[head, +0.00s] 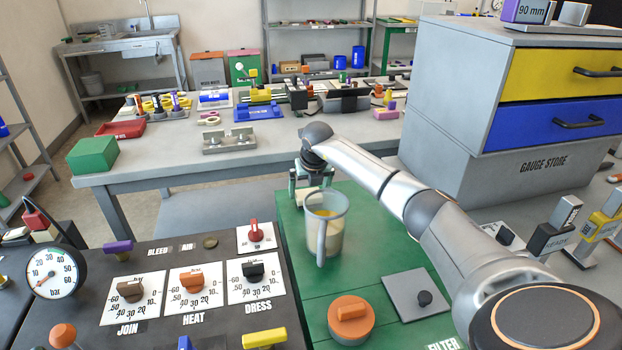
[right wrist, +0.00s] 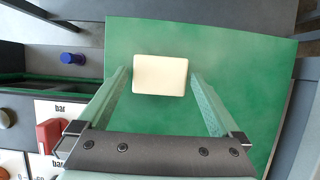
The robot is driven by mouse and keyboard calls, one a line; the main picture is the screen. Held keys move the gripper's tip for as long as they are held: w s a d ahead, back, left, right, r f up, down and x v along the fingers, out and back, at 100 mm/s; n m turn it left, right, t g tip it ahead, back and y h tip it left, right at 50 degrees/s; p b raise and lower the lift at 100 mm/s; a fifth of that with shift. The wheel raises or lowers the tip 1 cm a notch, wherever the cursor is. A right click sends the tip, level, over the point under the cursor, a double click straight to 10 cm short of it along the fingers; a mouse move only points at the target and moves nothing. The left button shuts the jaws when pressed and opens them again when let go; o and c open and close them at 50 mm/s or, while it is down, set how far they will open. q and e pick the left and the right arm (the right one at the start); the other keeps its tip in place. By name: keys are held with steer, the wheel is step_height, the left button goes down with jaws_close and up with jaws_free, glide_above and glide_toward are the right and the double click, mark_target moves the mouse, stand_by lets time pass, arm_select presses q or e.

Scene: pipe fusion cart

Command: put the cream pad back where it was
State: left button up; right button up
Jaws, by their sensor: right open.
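The cream pad (right wrist: 160,75) is a small pale block lying flat on the green surface (right wrist: 240,60) in the right wrist view. My right gripper (right wrist: 160,82) is open, with one finger to the left and one to the right of the pad; I cannot tell how high the fingertips are above the surface. In the head view my right gripper (head: 308,190) points down at the far end of the green top (head: 285,240), behind a clear jar, which partly hides it. My left gripper is not in view.
The clear jar (head: 336,240) with a pale filling stands just in front of the gripper. An orange-knobbed round part (head: 350,318) and a grey plate (head: 405,300) with a black knob are nearer. The dial panel (head: 190,250) is left; the drawer cabinet (head: 470,150) is right.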

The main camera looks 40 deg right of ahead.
steer(key=v, duration=1.1)
steer(key=shift+r, duration=0.3)
steer(key=shift+s+p, duration=0.1)
steer(key=shift+p, duration=0.25)
